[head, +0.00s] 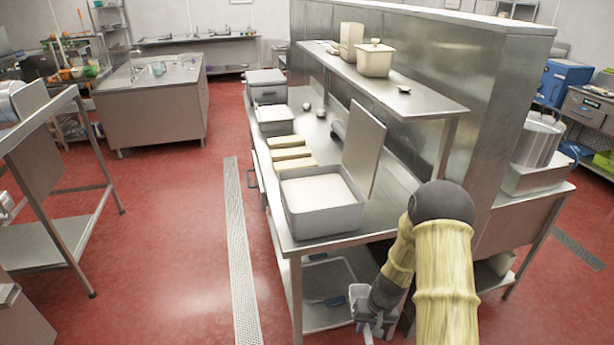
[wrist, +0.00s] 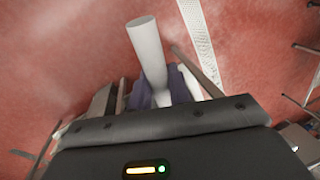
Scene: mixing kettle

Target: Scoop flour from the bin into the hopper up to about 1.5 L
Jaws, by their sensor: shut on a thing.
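The open grey bin (head: 318,222) stands at the near end of the steel counter, filled with white flour (head: 318,188). Its lid (head: 364,148) stands tilted up on the right side. My gripper (head: 364,314) is low at the counter's near right corner, below the counter top and apart from the bin. In the wrist view my gripper (wrist: 160,96) is shut on a pale round handle (wrist: 147,45), which looks like the scoop's. The scoop's bowl is not clearly visible. I cannot identify the hopper in either view.
A shelf (head: 400,90) with cream containers (head: 374,60) overhangs the counter (head: 390,195). A steel pot (head: 538,137) stands right of the partition. Red floor (head: 185,215) is clear at left.

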